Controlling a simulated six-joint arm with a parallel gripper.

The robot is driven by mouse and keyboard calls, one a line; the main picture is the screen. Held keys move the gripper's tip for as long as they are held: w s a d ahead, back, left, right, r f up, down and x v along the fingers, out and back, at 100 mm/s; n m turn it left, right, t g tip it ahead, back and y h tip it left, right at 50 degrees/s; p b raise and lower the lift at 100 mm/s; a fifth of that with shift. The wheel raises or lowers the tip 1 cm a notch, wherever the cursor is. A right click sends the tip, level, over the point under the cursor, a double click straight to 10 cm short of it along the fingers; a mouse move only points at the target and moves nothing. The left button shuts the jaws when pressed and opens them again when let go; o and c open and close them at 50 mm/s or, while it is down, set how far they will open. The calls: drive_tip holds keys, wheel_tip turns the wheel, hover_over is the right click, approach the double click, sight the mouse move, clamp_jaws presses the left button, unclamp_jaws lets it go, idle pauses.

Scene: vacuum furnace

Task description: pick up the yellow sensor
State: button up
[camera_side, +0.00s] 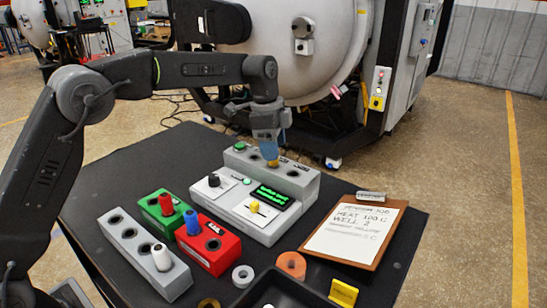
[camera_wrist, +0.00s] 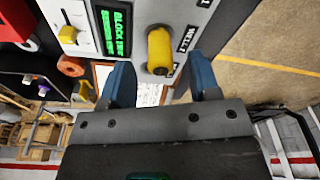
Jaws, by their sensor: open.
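The yellow sensor (camera_side: 272,163) stands in the grey well block at the back of the white control unit. In the wrist view the yellow sensor (camera_wrist: 160,50) shows as a thick yellow cylinder seen from above, next to a "WELL" label. My gripper (camera_side: 268,148) points down just above it in the side view. In the wrist view my gripper (camera_wrist: 161,85) has its two blue fingers apart, one on each side of the sensor, with a gap to both. The fingers partly hide the sensor in the side view.
The white control unit (camera_side: 228,205) has green displays and a yellow slider. A red block (camera_side: 210,255) with a blue piece, a green block (camera_side: 150,208) and a grey block (camera_side: 120,235) with a white piece stand at left. A clipboard (camera_side: 345,262) lies at right.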

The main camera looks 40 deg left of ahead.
sight(275, 165)
wheel_tip(275, 165, down, 3)
drive_tip(key=shift+w+d+f, duration=0.1)
drive_tip(key=c, duration=1)
